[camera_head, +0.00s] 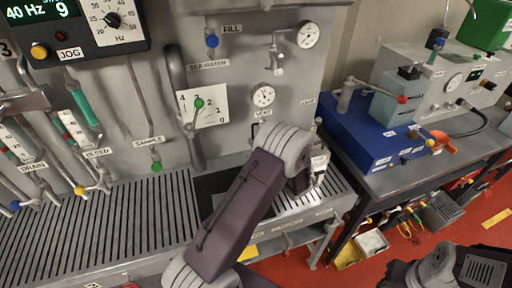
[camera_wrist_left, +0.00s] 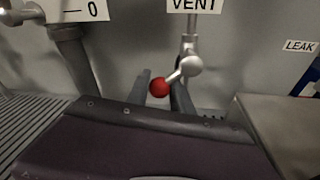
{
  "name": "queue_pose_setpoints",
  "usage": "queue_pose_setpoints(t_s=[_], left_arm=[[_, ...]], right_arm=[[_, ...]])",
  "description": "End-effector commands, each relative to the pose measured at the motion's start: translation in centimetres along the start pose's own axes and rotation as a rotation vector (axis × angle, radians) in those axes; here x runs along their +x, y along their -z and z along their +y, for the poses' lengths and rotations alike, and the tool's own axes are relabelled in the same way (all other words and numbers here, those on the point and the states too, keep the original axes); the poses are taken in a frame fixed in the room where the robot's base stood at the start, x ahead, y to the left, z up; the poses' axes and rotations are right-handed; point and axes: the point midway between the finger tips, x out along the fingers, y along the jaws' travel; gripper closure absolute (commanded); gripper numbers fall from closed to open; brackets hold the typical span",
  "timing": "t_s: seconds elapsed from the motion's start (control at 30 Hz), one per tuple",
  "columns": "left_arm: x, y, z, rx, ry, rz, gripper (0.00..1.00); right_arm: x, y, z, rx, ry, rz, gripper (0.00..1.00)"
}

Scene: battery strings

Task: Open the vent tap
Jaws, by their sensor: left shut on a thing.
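The vent tap (camera_wrist_left: 190,66) hangs on a short pipe below the VENT label (camera_wrist_left: 194,5) in the left wrist view. Its lever slants down and left from the pale body to a red ball knob (camera_wrist_left: 159,88). My left gripper (camera_wrist_left: 160,84) has one grey finger on each side of the knob and is shut on it. In the head view my purple left arm reaches up to the wall panel below the small gauge (camera_head: 263,95) and hides the tap and the fingertips.
A slotted drain tray (camera_head: 130,232) runs below the panel. Left of my arm are a scale plate (camera_head: 215,106) with a green-knobbed lever (camera_head: 199,103) and a sample tap (camera_head: 157,166). A blue box (camera_head: 355,130) stands on the bench at the right.

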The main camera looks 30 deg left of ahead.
Motion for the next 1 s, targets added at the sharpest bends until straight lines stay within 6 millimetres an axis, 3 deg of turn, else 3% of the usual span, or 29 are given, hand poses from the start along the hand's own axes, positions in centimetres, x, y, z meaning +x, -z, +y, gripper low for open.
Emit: queue_pose_setpoints(t_s=[0.03,0.6,1.0], left_arm=[[0.1,0.4,-0.3,-0.049,0.006,-0.003,1.0],[0.0,1.3,-2.7,-0.559,0.09,0.053,1.0],[-0.2,0.9,-3.6,-0.773,0.125,0.079,1.0]], right_arm=[[1.2,-0.1,0.0,0.0,0.0,0.0,0.64],[9.6,-1.0,0.2,0.0,0.0,0.0,0.64],[13.6,-1.4,0.3,0.0,0.0,0.0,0.64]])
